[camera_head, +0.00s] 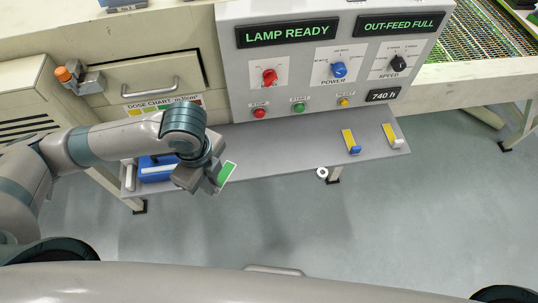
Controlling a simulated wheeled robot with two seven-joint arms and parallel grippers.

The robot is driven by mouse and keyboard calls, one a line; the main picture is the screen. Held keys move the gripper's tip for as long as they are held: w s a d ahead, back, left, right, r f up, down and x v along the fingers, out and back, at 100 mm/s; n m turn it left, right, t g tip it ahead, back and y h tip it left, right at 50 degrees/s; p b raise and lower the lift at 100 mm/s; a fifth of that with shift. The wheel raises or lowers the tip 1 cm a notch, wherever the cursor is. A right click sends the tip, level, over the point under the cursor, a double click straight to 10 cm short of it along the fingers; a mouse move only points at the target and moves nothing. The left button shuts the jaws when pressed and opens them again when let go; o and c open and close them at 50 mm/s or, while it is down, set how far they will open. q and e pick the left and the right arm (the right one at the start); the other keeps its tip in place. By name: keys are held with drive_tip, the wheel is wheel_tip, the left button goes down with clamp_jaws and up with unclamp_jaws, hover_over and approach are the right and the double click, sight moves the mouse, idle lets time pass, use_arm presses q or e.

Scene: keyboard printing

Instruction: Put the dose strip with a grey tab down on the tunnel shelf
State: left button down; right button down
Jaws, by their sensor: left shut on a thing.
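My left gripper (213,179) is shut on a small green strip with a white edge (228,173), which sticks out tilted from the fingers. The fingers hide its other end, so I see no grey tab. The strip shows over the front edge of the grey tunnel shelf (275,147); its height above the shelf is hard to tell. Two other strips lie apart on the right part of the shelf: a yellow one with a blue tab (350,140) and a yellow one with a pale tab (390,134). My right gripper is out of view.
A blue box (155,170) and a white roller-like thing (130,178) are at the shelf's left end, partly behind my left arm. The control panel (310,70) rises behind the shelf. The shelf's middle is bare. Floor (290,215) lies in front.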

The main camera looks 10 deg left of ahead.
sight(227, 164)
use_arm(q)
drive_tip(key=shift+s+m, duration=0.25)
drive_tip(key=shift+m, duration=0.55)
drive_tip(key=w+f, duration=0.2)
drive_tip(key=w, duration=0.2)
drive_tip(key=w+f+p, duration=0.1)
drive_tip(key=w+f, duration=0.1)
drive_tip(key=w, duration=0.2)
drive_tip(key=w+f+p, duration=0.1)
drive_tip(key=w+f, duration=0.2)
drive_tip(key=shift+w+d, duration=0.35)
drive_tip(key=shift+w, duration=0.05)
wheel_tip(227, 164, down, 4)
drive_tip(key=shift+s+r+p, duration=0.1)
drive_tip(key=shift+r+p, duration=0.15)
drive_tip(key=shift+p, duration=0.5)
drive_tip(key=shift+f, duration=0.2)
drive_tip(key=shift+f, duration=0.1)
